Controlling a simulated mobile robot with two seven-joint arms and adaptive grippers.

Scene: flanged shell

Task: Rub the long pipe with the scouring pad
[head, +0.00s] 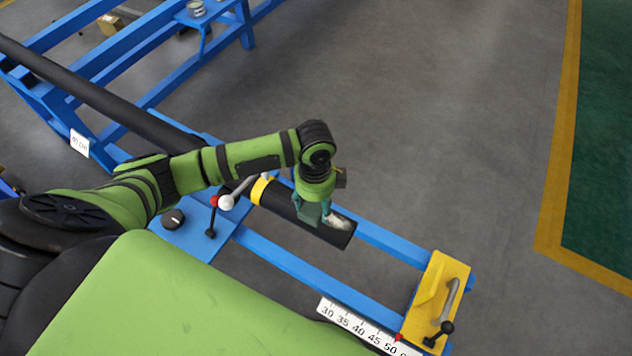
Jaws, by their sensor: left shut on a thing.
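The long pipe (110,103) is dark and runs from the upper left along the blue frame. It passes under my left arm, and its near end (285,203) shows beyond a yellow band. My left gripper (325,217) points down at this end of the pipe and is shut on a small pale pad, the scouring pad (340,222). The pad appears to lie against the top of the pipe near its end; the gripper partly hides it, so exact contact is hard to tell. My right gripper is not in view.
The blue frame (280,264) carries a yellow end stop (436,295) with a handle and a white number scale (365,328). Levers with red and white knobs (226,202) stand close to my left forearm. Grey floor to the right is clear.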

